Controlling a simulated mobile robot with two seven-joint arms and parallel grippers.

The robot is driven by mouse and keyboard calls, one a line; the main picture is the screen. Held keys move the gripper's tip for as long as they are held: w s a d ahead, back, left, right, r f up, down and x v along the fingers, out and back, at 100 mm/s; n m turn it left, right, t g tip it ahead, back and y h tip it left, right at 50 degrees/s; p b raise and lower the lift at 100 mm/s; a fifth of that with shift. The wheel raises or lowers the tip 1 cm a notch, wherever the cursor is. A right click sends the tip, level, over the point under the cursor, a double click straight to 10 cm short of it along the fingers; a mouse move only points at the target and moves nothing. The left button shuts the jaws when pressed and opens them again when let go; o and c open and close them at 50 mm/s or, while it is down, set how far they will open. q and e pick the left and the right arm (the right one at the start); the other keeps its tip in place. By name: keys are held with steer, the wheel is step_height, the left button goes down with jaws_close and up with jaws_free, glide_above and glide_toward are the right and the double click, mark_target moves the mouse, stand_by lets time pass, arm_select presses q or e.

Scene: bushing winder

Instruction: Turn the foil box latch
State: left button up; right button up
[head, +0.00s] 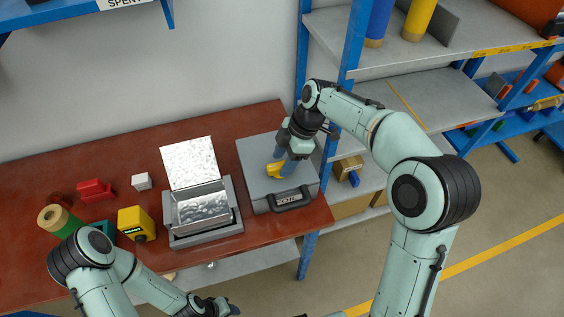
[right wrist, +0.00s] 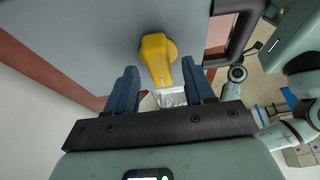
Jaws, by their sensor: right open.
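The foil box (head: 250,178) is a flat grey case on the right end of the red-brown bench, with a black handle (head: 293,202) on its front. Its yellow latch (head: 276,170) sits on the top face, partly hidden by my right gripper (head: 284,162). In the right wrist view the latch (right wrist: 156,52) is a round hub with a lever whose end lies between my right gripper's (right wrist: 160,72) two blue fingers. The fingers are open, with a gap on each side of the lever. My left gripper (head: 222,307) is low at the bottom edge, away from the box; its fingers are unclear.
An open silver-lined box (head: 203,207) with its lid raised stands left of the foil box. A yellow block (head: 136,224), a white cube (head: 142,181), a red part (head: 95,190) and a green spool (head: 62,221) lie further left. A blue shelf post (head: 353,38) rises close to my right arm.

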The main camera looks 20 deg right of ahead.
steer(key=shift+a+f, duration=0.2)
steer(key=shift+f, duration=0.4)
jaws_close()
